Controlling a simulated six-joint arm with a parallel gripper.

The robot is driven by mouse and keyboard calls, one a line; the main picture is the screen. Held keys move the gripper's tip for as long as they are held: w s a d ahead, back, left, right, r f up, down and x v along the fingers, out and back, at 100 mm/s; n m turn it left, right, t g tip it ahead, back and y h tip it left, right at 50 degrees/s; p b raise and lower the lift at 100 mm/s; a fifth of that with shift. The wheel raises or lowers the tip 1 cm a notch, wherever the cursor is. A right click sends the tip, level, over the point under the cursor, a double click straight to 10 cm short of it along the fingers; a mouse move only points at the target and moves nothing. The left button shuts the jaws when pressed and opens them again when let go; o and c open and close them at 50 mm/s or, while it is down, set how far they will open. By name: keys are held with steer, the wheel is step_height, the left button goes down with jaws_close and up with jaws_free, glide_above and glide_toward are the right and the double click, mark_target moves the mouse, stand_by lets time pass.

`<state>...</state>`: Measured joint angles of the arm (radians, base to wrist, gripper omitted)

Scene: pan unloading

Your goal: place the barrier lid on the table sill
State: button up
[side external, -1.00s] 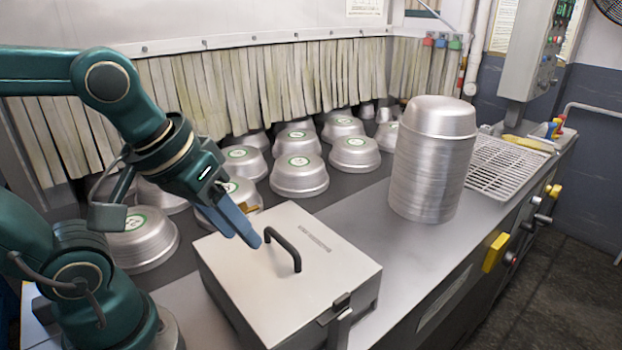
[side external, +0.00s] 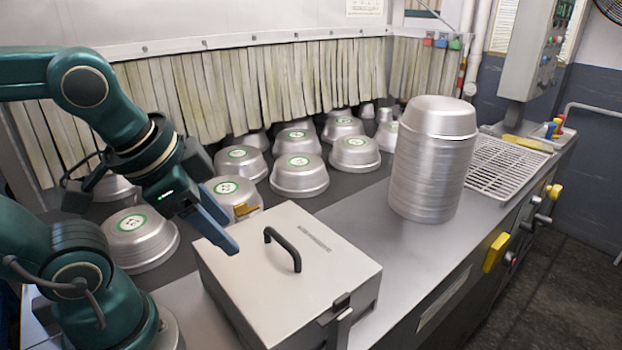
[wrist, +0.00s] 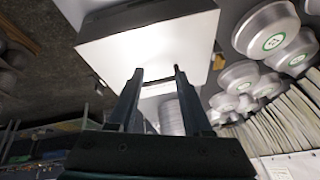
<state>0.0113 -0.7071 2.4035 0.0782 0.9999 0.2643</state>
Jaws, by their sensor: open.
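The barrier lid (side external: 300,234) is a flat, light grey cover with a black bar handle (side external: 282,249), and it sits on a box at the front of the metal sill (side external: 385,215). My gripper (side external: 233,251) has blue fingers and hangs just left of the handle, over the lid's left edge. The fingers are apart and empty. In the wrist view my gripper (wrist: 157,72) points toward the light lid surface (wrist: 150,48).
Several upturned metal pans (side external: 299,175) with green labels stand behind on the dark belt. A tall stack of pans (side external: 432,160) stands on the sill to the right, beside a white wire rack (side external: 500,165). The sill between lid and stack is clear.

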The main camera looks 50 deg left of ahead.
mark_target(280, 237)
steer(key=w+d+m+g+y, duration=0.1)
steer(key=w+m, duration=0.1)
steer(key=m, duration=0.2)
steer(key=w+m+g+y, duration=0.1)
steer(key=w+m, duration=0.2)
steer(key=m, duration=0.2)
steer(key=w+d+m+g+y, duration=0.1)
steer(key=w+m, duration=0.1)
steer(key=m, duration=0.3)
steer(key=shift+w+d+f+y, duration=0.2)
steer(key=shift+d+f+y, duration=0.1)
steer(key=shift+y, duration=0.1)
steer(key=shift+f, duration=0.25)
steer(key=shift+x, duration=2.4)
steer(key=shift+d, duration=0.1)
steer(key=shift+c, duration=0.3)
jaws_close()
